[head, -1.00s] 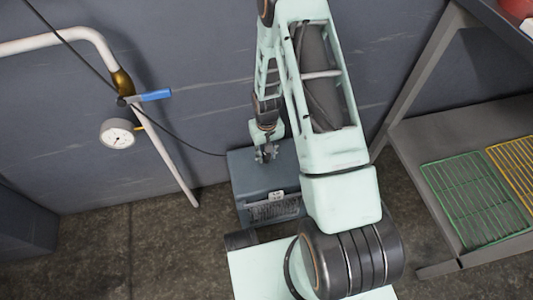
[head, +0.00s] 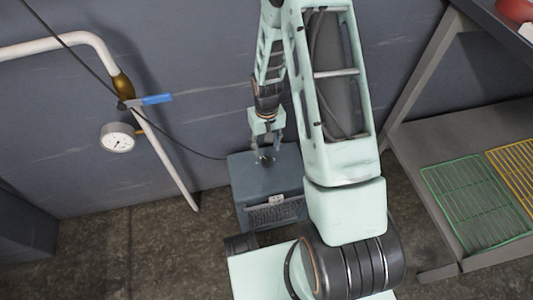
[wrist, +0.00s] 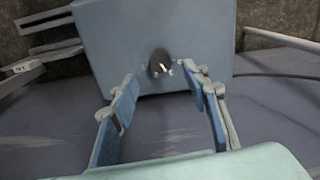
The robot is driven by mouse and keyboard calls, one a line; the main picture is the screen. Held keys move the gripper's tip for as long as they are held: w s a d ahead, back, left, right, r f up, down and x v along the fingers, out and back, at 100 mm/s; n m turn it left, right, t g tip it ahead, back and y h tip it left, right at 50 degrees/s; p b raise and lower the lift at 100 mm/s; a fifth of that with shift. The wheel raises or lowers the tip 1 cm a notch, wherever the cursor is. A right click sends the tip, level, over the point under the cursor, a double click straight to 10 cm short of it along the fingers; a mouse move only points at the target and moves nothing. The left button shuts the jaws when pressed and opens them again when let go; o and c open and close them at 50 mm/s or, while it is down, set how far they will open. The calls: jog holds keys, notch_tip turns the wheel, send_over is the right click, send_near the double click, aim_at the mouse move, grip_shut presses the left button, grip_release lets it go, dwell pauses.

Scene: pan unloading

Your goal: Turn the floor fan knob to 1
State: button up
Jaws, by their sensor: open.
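The floor fan is a blue-grey box (head: 240,182) on the floor against the wall, with a grille on its front. It also shows in the wrist view (wrist: 110,45). Its round dark knob (wrist: 160,63) has a light pointer mark, and small light marks sit around it on the panel. The pointer tilts slightly up to the right; the marks are too small to read. My gripper (wrist: 161,82) is open and empty, with blue-padded fingers on either side of the knob in the picture, apart from it. In the head view my gripper (head: 265,155) hangs over the box's top.
A white pipe (head: 165,155) with a blue-handled valve (head: 155,99) and a gauge (head: 118,138) stands left of the fan. A grey shelf (head: 425,150) with green (head: 475,200) and yellow racks (head: 515,165) is at right.

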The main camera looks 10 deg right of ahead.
jog(key=shift+r, duration=2.5)
